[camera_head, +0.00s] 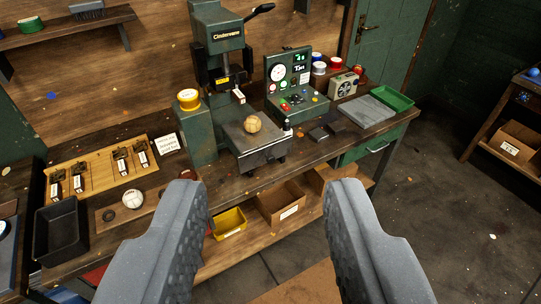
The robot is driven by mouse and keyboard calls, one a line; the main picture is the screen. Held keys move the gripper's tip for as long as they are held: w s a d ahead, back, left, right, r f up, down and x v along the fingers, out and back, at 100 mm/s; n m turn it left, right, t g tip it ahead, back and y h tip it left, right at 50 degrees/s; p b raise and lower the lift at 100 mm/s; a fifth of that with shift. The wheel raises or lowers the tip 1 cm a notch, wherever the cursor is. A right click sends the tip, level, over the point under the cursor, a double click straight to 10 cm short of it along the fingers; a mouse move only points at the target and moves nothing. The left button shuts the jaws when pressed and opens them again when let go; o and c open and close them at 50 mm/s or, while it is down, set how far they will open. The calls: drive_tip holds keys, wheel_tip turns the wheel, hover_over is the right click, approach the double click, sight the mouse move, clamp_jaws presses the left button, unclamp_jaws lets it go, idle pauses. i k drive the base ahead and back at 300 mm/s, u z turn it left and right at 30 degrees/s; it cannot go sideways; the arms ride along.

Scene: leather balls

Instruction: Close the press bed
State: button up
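The green press (220,50) stands at the back of the wooden workbench, with a dark lever at its top right. Its press bed (262,150) is a grey metal plate that sticks out toward me over the bench's front edge. A tan leather ball (253,123) sits on the bed. My gripper (265,190) is open and empty, its two grey fingers wide apart in the foreground. It is nearer to me than the bed and touches nothing that I can see.
A control console (296,88) with dials stands right of the press. A yellow-topped green post (189,100) stands to its left. A wooden tool board (100,168), black bin (62,228) and white ball (132,198) lie on the left. The floor at right (450,220) is mostly clear.

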sight(251, 151)
drive_tip(key=z, duration=0.05)
drive_tip(key=i, duration=1)
drive_tip(key=u, duration=0.05)
